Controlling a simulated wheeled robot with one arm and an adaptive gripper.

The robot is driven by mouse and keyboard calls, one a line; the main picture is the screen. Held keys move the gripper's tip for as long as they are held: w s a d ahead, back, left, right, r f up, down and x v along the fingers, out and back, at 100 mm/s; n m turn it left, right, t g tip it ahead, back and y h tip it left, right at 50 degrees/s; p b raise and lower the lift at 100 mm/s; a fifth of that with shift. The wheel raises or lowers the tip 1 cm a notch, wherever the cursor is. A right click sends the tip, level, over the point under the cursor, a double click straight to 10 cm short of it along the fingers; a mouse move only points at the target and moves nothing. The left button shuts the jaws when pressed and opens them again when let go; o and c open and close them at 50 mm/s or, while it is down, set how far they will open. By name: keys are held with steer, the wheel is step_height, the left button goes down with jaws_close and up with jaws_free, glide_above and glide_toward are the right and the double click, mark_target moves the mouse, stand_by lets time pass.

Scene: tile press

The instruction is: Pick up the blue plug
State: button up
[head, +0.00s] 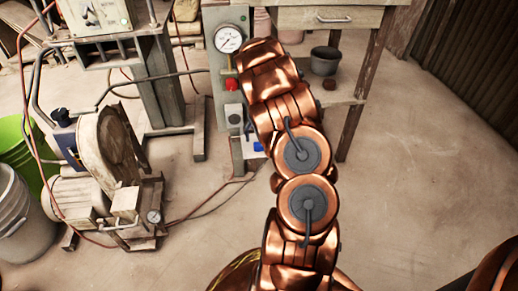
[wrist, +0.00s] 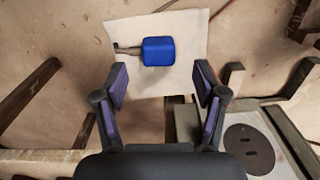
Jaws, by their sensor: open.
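The blue plug (wrist: 158,51) is a rounded blue block with a short grey prong or lead at its left side. It lies on a pale, squarish sheet or board (wrist: 190,78) in the wrist view. My gripper (wrist: 161,75) is open, with its two fingers spread on either side below the plug in the picture. Nothing is between the fingers, and the plug is beyond their tips. In the head view a small blue patch (head: 258,147) shows low beside my arm; it appears to be the plug. My copper arm hides the gripper there.
A panel with a gauge (head: 228,38) and a red button (head: 232,84) stands left of my arm. A pump motor (head: 82,198) and buckets are at the left. A wooden table (head: 340,18) with a dark pot (head: 324,61) is behind. The floor at right is clear.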

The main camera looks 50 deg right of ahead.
mark_target(259, 145)
steer(key=f, duration=0.1)
steer(key=f+b, duration=0.1)
steer(key=f, duration=0.1)
steer(key=f+b, duration=0.1)
steer(key=f, duration=0.1)
steer(key=shift+s+a, duration=0.15)
steer(key=shift+s, duration=0.15)
steer(key=shift+r, duration=0.1)
steer(key=shift+c, duration=0.2)
steer(key=c, duration=1.2)
